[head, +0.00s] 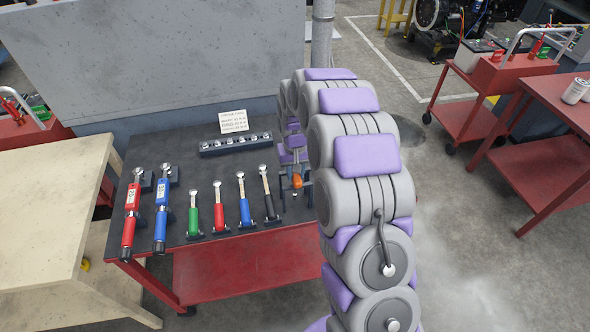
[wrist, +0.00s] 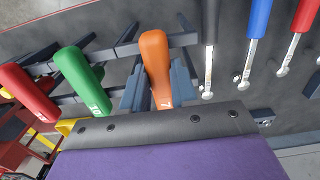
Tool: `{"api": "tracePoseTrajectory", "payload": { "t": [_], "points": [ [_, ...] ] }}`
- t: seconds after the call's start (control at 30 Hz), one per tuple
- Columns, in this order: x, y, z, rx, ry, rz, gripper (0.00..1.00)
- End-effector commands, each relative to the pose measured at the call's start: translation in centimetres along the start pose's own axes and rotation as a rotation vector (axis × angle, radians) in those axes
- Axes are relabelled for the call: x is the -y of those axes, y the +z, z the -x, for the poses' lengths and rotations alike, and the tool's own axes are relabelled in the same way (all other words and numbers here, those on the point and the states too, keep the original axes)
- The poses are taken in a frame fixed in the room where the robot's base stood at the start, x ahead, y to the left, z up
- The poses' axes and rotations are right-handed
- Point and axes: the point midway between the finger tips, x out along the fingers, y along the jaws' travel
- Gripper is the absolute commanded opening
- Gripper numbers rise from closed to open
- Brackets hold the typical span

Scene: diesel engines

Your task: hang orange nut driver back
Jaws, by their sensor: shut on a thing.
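The orange nut driver (wrist: 155,58) shows its handle in the wrist view, between the two blue-grey fingers of my gripper (wrist: 158,88). My gripper is shut on it. The handle's tip also shows in the head view (head: 297,180), at the right end of the table beside my arm. Its lower part is hidden by my wrist in the wrist view. Dark rack prongs (wrist: 126,48) lie behind and beside the handle. I cannot tell whether the driver touches them. A green handle (wrist: 80,80) and a red handle (wrist: 27,90) stand left of it.
The dark-topped red table (head: 250,270) carries a red torque wrench (head: 131,210), a blue one (head: 161,210) and several ratchets. The black ratchet (head: 268,195) is closest to my gripper. A socket rail (head: 235,145) lies behind. A grey panel (head: 150,55) stands at the back.

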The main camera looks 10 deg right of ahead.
Motion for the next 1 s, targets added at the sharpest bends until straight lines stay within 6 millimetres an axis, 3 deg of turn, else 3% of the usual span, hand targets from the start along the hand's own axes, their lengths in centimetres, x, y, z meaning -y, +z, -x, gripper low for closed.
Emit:
{"api": "tracePoseTrajectory", "payload": {
  "t": [0.47, 0.5, 0.8, 0.97, 1.0],
  "points": [
    [0.0, -0.02, -0.36, 0.0, 0.0, 0.0, 0.0],
    [0.0, -0.02, -0.36, 0.0, 0.0, 0.0, 0.3],
    [0.0, -0.02, -0.38, 0.0, 0.0, 0.0, 0.57],
    [0.0, -0.01, -0.38, 0.0, 0.0, 0.0, 0.57],
    [0.0, -0.02, -0.38, 0.0, 0.0, 0.0, 0.61]
  ]
}}
